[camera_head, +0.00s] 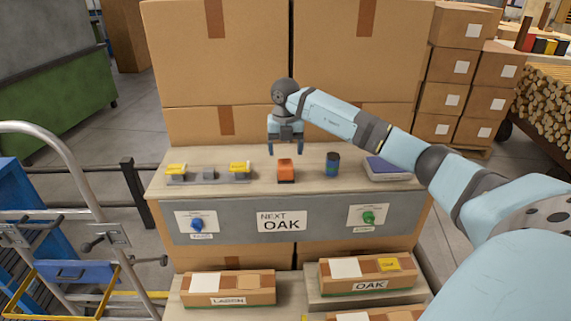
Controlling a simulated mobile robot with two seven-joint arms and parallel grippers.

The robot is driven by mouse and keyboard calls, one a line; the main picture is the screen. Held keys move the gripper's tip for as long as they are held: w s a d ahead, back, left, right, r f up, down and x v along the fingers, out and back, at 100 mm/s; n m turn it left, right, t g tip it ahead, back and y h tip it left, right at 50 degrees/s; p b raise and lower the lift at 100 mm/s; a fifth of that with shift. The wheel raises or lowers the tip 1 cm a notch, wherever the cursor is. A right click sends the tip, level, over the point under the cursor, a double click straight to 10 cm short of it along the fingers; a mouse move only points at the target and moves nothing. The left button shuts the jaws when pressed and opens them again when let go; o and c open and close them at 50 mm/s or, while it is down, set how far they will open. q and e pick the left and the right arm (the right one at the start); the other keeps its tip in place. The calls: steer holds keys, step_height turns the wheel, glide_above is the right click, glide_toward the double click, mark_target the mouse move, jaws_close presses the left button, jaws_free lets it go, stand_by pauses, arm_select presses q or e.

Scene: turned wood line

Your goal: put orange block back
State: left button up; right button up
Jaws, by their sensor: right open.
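The orange block (286,173) stands on the wooden top of the bench (310,158), near the middle of its front part. My right gripper (286,149) points down just above and behind the block in the picture. Its two fingers are apart and nothing shows between them. I cannot tell how far the fingertips are from the block. My right arm reaches in from the right edge. My left gripper does not show.
Two yellow-topped pieces (240,167) with a small grey block (209,174) stand left on the bench. A dark blue can (332,164) and a blue-topped box (388,168) stand right. Large cartons (215,60) rise behind. Labelled boxes (228,287) lie below the front panel.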

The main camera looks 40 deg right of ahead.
mark_target(285, 163)
step_height(285, 163, up, 5)
steer(key=a+f+y, duration=0.1)
steer(key=a+f, duration=0.1)
steer(key=a+f+n+y, duration=0.1)
steer(key=a+f, duration=0.1)
steer(key=a, duration=0.1)
steer(key=a+f+n+y, duration=0.1)
steer(key=a+f, duration=0.1)
steer(key=a, duration=0.1)
steer(key=shift+a, duration=0.1)
steer(key=s+a+f+m+t+y, duration=0.1)
steer(key=s+a+f+t+y, duration=0.15)
steer(key=a+y, duration=0.45)
steer(key=s+a+f+t+y, duration=0.1)
steer(key=s+a+f+y, duration=0.15)
steer(key=a, duration=0.85)
steer(key=s+a+f+m+t+y, duration=0.15)
steer(key=s+a+f+y, duration=0.3)
steer(key=a, duration=0.45)
steer(key=s+d+f+m+t+h, duration=0.1)
steer(key=s+f+m+t+h, duration=0.4)
steer(key=s+f+m+h, duration=0.8)
steer(key=s+f+m, duration=0.6)
steer(key=s+m, duration=0.1)
steer(key=m, duration=0.4)
steer(key=shift+d+m+t+h, duration=0.25)
steer(key=shift+m+t+h, duration=0.1)
steer(key=shift+t+h, duration=0.05)
